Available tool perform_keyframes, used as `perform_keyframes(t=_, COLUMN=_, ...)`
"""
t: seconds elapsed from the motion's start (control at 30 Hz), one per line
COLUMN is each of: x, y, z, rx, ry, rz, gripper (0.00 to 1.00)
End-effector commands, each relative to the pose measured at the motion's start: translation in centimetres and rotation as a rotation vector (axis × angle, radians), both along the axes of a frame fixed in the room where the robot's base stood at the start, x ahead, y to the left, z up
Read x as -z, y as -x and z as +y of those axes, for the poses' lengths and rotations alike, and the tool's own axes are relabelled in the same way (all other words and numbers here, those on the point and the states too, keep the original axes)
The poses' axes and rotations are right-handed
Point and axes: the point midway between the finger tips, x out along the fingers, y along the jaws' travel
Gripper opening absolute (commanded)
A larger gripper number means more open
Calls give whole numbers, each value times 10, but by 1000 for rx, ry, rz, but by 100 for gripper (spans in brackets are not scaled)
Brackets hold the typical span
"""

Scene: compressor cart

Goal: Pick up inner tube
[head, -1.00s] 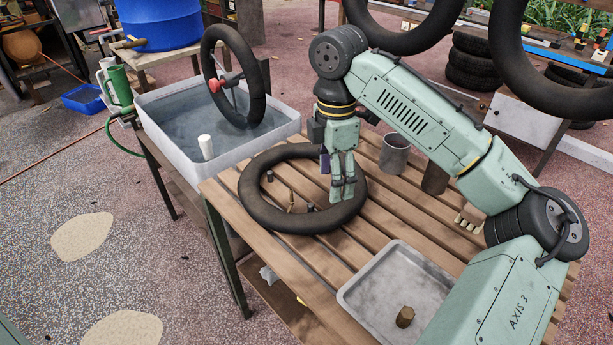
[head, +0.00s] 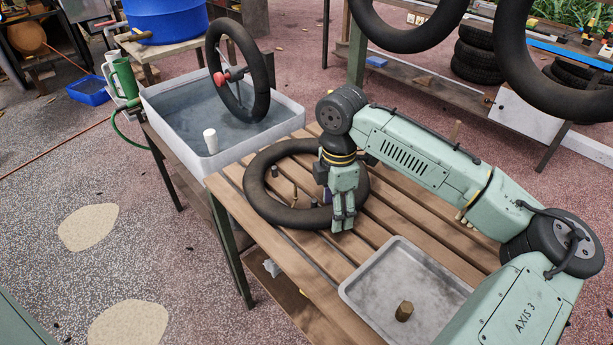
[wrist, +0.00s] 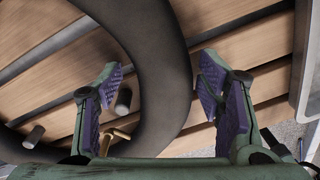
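A black inner tube (head: 262,208) lies flat on the slatted wooden table (head: 400,214), left of the grey tray. My gripper (head: 343,226) points down over the tube's right side. In the wrist view my gripper (wrist: 162,88) is open, with purple pads on its fingers. One side of the tube (wrist: 168,70) passes between the two fingers, with a gap seen on the right. I cannot tell how far the fingertips reach down beside it. Another black ring stands upright in the water tank, and more hang at the upper right.
The white water tank (head: 180,140) stands left of the table, with a white cylinder (head: 211,141) at its near edge. Small dark and brass parts (head: 294,192) stand inside the tube's ring. The grey tray (head: 362,275) holds a brass hex piece (head: 404,311).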

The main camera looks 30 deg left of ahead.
Motion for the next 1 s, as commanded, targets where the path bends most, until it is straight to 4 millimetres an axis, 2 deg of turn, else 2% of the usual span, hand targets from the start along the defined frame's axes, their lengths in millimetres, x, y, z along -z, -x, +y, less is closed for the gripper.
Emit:
perform_keyframes(t=0.07, x=0, y=0, z=0, rx=0, ry=0, rz=0, gripper=54)
perform_keyframes(t=0.77, x=0, y=0, z=0, rx=1, ry=-1, rz=-1, gripper=7)
perform_keyframes(t=1.0, x=-1, y=-1, z=1, rx=0, ry=-1, rz=-1, gripper=7)
